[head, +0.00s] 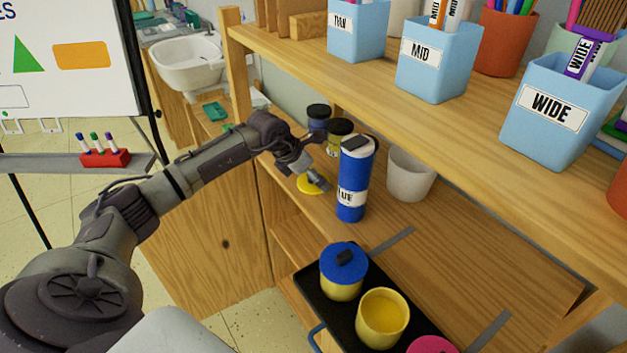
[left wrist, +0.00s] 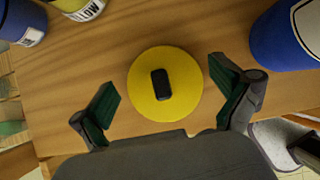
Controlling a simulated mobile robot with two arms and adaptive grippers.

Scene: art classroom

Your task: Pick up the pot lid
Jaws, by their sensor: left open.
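A round yellow pot lid (head: 305,184) with a black knob lies flat on the wooden shelf board. In the left wrist view the yellow lid (left wrist: 145,100) is near the middle, its black knob (left wrist: 161,84) facing the camera. My left gripper (left wrist: 163,76) is open above it, one finger on each side, not closed on the lid. In the head view my left gripper (head: 315,180) partly covers the lid. An open yellow pot (head: 382,318) stands in a black tray, beside a yellow pot with a blue lid (head: 344,264). My right gripper is not in view.
A tall blue bottle (head: 353,188) stands close right of the lid; it also shows in the left wrist view (left wrist: 285,38). A yellow-labelled jar (head: 339,138), a dark blue jar (head: 318,118) and a grey cup (head: 410,174) stand nearby. An upper shelf (head: 440,125) overhangs.

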